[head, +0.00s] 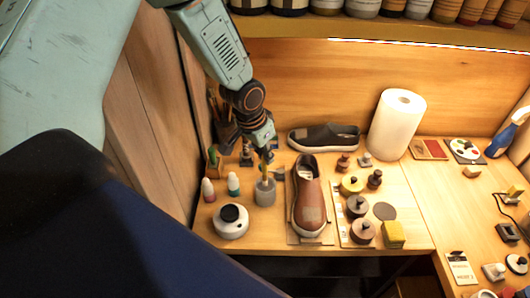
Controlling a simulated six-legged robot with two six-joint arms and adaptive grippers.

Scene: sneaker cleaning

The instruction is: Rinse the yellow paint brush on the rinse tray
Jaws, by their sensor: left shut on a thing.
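My left gripper (264,154) comes down from the top left and is shut on the yellow paint brush (265,172). The brush points down, and its lower end is at the mouth of a small grey cup (265,195) on the table. I cannot tell how deep the brush tip is or whether it touches the cup. I cannot make out for certain which thing is the rinse tray. My right gripper is not in view.
Two small bottles (233,184) and a round white pot (231,222) stand left of the cup. A brown shoe (309,197) is close on its right, and a dark shoe (323,137) lies behind. A paper roll (396,124) stands farther right.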

